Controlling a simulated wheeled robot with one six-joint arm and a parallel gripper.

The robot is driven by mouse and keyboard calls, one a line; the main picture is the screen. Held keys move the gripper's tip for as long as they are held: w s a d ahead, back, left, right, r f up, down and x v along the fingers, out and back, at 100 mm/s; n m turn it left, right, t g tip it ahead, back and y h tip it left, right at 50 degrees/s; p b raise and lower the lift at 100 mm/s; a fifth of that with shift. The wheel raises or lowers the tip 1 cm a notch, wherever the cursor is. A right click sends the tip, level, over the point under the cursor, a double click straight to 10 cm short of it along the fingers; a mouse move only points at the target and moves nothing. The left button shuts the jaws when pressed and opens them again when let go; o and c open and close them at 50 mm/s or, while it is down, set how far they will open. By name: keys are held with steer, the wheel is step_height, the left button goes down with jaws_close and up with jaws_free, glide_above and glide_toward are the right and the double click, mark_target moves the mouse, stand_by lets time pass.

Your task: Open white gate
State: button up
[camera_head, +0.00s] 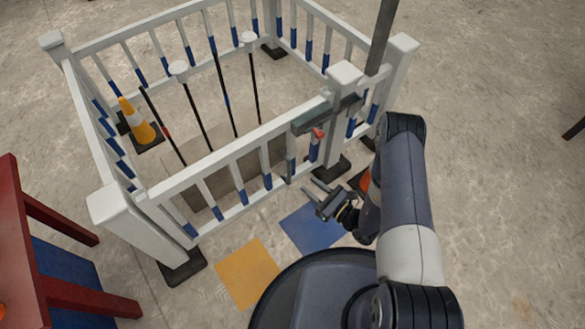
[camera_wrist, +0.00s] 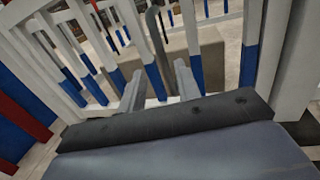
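The white gate (camera_head: 240,150) is the front panel of a white fenced pen, with blue-banded bars, and it looks closed. A grey metal latch (camera_head: 325,115) with a small red part (camera_head: 318,133) sits at its right end, beside the right post (camera_head: 340,120). A grey upright bar (camera_head: 290,165) hangs below the latch. My gripper (camera_head: 311,186) is outside the gate, low and near its right end, with two fingers apart and nothing between them. In the wrist view, the fingers (camera_wrist: 160,72) point at the gate bars, and a grey bar (camera_wrist: 157,40) shows beyond the gap.
A red table frame (camera_head: 60,230) stands at the left. Yellow (camera_head: 247,273) and blue (camera_head: 310,228) floor squares lie before the gate. Inside the pen are another cone (camera_head: 137,122) and several thin poles (camera_head: 195,118).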

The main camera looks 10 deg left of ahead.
mark_target(289, 169)
steer(key=b+x, duration=0.2)
steer(key=x, duration=0.8)
steer(key=shift+a, duration=0.15)
jaws_close()
